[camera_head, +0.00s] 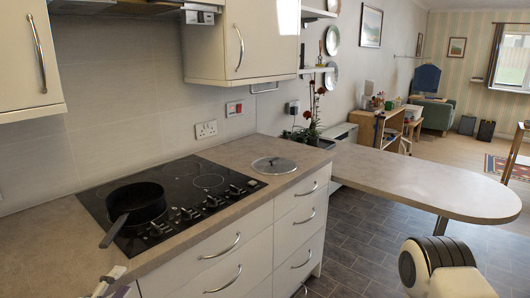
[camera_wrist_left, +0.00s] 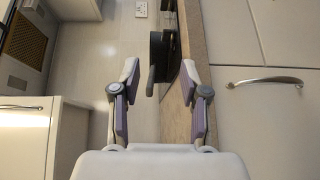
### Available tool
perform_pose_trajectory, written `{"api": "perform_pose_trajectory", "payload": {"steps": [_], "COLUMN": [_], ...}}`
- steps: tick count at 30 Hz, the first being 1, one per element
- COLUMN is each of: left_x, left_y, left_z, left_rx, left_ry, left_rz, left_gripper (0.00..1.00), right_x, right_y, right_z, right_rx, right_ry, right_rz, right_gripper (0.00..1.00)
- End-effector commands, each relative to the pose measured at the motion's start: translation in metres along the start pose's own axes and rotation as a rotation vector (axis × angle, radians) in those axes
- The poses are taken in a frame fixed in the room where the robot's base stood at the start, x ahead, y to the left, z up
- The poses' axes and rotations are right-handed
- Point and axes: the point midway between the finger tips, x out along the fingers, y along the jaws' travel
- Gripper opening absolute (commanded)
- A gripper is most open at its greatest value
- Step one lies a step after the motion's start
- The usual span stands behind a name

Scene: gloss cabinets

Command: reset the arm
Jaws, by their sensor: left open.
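My left gripper (camera_wrist_left: 160,78) is open and empty in the left wrist view, its two fingers well apart. Between and beyond the fingers, the counter edge and the dark pan (camera_wrist_left: 156,50) show. In the head view only a small part of the left gripper (camera_head: 110,283) shows, low at the left by the counter's front edge, near the pan's handle but apart from it. My right gripper is not in view; a white and black part that looks like my right arm is at the bottom right of the head view.
A black pan (camera_head: 138,201) sits on the hob (camera_head: 205,182), handle towards the counter's front. A glass lid (camera_head: 273,166) lies on the counter (camera_head: 255,150) to the right. Drawers (camera_head: 240,262) with bar handles are below. A rounded peninsula top (camera_head: 420,182) extends right. Wall cabinets (camera_head: 205,45) hang above.

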Motion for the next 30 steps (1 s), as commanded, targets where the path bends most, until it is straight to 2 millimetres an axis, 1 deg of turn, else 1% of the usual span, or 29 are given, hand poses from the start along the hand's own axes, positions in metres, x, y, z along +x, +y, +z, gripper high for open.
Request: {"api": "perform_pose_trajectory", "payload": {"steps": [1, 5, 8, 11, 14, 15, 17, 18, 20, 21, 23, 24, 25, 26, 27, 30], "left_x": [-0.001, -0.004, -0.007, -0.013, -0.024, -0.03, -0.041, -0.05, -0.069, -0.087, -0.121, -0.148, -0.169, -0.19, -0.208, -0.234], "left_y": [-0.011, -0.037, -0.06, -0.091, -0.126, -0.142, -0.168, -0.187, -0.219, -0.243, -0.28, -0.303, -0.317, -0.328, -0.333, -0.337], "left_z": [0.004, 0.015, 0.025, 0.038, 0.051, 0.056, 0.065, 0.07, 0.08, 0.086, 0.095, 0.099, 0.101, 0.1, 0.097, 0.089], "left_rx": [0.006, 0.027, 0.048, 0.073, 0.113, 0.138, 0.187, 0.23, 0.312, 0.384, 0.524, 0.632, 0.719, 0.809, 0.911, 1.046], "left_ry": [-0.008, -0.037, -0.063, -0.09, -0.121, -0.136, -0.165, -0.188, -0.237, -0.283, -0.379, -0.465, -0.539, -0.624, -0.721, -0.903], "left_rz": [-0.026, -0.087, -0.143, -0.222, -0.326, -0.375, -0.456, -0.518, -0.626, -0.713, -0.859, -0.963, -1.039, -1.109, -1.176, -1.254], "left_gripper": [0.45, 0.45, 0.45, 0.45, 0.45, 0.45, 0.45, 0.45, 0.45, 0.45, 0.45, 0.45, 0.45, 0.45, 0.45, 0.45], "right_x": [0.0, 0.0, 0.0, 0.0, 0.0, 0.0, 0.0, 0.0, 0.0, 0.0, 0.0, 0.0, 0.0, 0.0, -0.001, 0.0], "right_y": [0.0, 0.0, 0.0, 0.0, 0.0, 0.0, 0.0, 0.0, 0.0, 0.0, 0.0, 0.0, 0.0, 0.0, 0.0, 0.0], "right_z": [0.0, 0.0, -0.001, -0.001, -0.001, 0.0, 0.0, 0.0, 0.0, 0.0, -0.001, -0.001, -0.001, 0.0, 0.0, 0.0], "right_rx": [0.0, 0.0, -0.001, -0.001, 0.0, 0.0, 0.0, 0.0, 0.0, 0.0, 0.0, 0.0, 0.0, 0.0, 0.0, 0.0], "right_ry": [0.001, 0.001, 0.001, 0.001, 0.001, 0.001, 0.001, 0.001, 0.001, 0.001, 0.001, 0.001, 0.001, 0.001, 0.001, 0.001], "right_rz": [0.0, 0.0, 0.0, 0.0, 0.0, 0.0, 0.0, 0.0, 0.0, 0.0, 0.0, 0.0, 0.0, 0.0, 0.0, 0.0], "right_gripper": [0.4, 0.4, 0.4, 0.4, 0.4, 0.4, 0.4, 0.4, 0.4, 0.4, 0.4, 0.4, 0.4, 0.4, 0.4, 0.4]}}
